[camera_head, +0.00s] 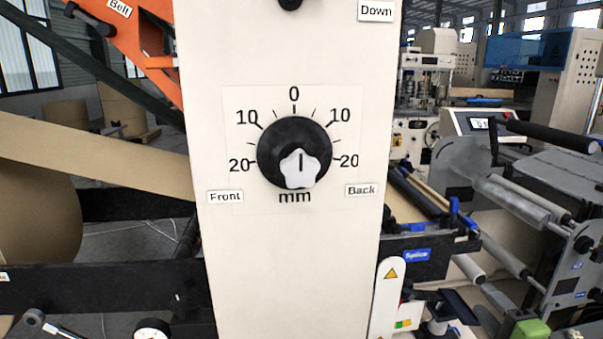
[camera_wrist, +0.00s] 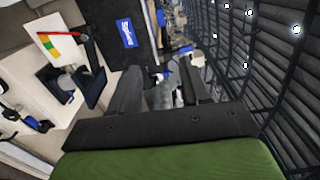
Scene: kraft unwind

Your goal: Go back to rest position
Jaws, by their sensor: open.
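My gripper (camera_wrist: 158,82) shows in the wrist view with its two dark fingers apart. Nothing is seen held between them. The green and black body behind the fingers fills the bottom of that view. In the head view, a green and black part at the lower right edge looks like my wrist, but the fingers are not clear there. My gripper is well apart from the dial (camera_head: 287,140) on the pale panel.
The tall cream panel (camera_head: 290,270) stands in the middle of the head view. A blue "Splice" label (camera_head: 417,255) and a warning plate (camera_head: 386,300) are right of it. Rollers (camera_head: 510,205) crowd the right side. A kraft paper web (camera_head: 90,155) runs at left.

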